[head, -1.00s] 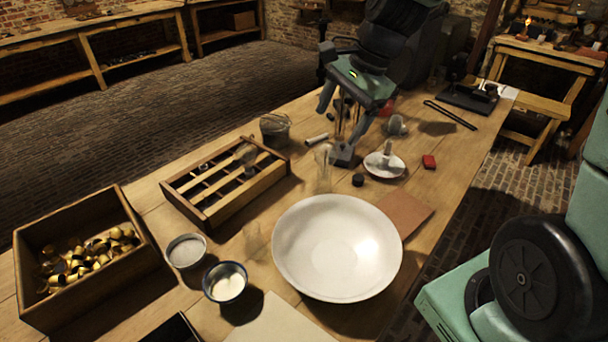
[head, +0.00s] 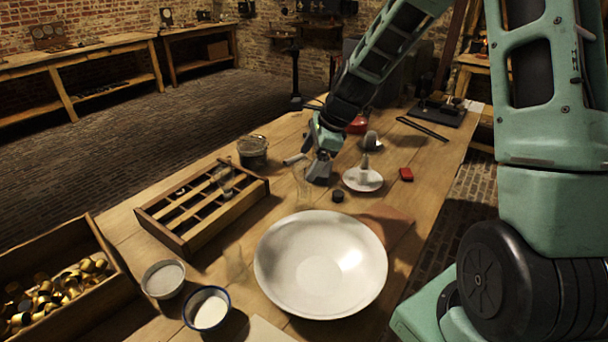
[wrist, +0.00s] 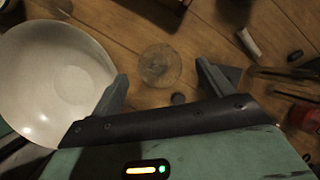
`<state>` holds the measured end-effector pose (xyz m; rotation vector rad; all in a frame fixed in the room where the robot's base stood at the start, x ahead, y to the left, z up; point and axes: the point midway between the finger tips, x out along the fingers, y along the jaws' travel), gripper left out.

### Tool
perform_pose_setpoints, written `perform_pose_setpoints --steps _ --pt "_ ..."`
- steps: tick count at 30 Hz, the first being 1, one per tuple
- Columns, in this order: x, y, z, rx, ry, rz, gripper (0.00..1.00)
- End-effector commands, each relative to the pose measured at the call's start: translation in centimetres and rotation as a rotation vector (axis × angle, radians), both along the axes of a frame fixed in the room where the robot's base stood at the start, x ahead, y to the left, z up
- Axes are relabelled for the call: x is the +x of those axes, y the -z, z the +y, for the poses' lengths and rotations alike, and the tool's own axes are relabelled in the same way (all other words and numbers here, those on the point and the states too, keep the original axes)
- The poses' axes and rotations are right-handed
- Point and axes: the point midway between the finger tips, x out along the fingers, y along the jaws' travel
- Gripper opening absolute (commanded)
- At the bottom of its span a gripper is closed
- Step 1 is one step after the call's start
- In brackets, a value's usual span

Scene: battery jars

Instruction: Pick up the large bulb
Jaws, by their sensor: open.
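A clear glass piece (head: 303,188) stands on the table behind the white bowl; I cannot tell whether it is the large bulb or a jar. In the wrist view a round clear glass shape (wrist: 158,66), seen from above, lies between and beyond my fingertips. My gripper (wrist: 162,82) is open and apart from it, with nothing between the fingers. In the head view my gripper (head: 314,146) is low over the table, its fingers partly hidden. A rounded greyish bulb shape (head: 371,141) stands further right. Another glass piece (head: 225,179) lies on the divided tray.
The white bowl (head: 265,268) is in front, also left in the wrist view (wrist: 40,100). A dark block (head: 319,173) and black disc (head: 337,196) are close to my gripper.

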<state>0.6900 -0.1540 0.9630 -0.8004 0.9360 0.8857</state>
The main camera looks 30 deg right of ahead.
Motion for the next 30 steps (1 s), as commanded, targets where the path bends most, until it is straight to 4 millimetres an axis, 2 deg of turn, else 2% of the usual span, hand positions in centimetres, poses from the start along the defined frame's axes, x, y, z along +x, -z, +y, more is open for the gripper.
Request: perform_pose_setpoints --steps 7,15,25,26,30 --pt "0.5 1.6 0.5 0.001 -0.001 0.0 0.79" --pt "1.6 4.9 1.5 0.001 -0.003 0.001 0.79" --pt "1.8 5.5 1.6 -0.001 -0.001 -0.001 0.79" --pt "1.9 5.5 1.6 -0.001 -0.001 -0.001 0.74" --pt "1.8 5.5 1.6 -0.001 -0.001 -0.001 0.35"
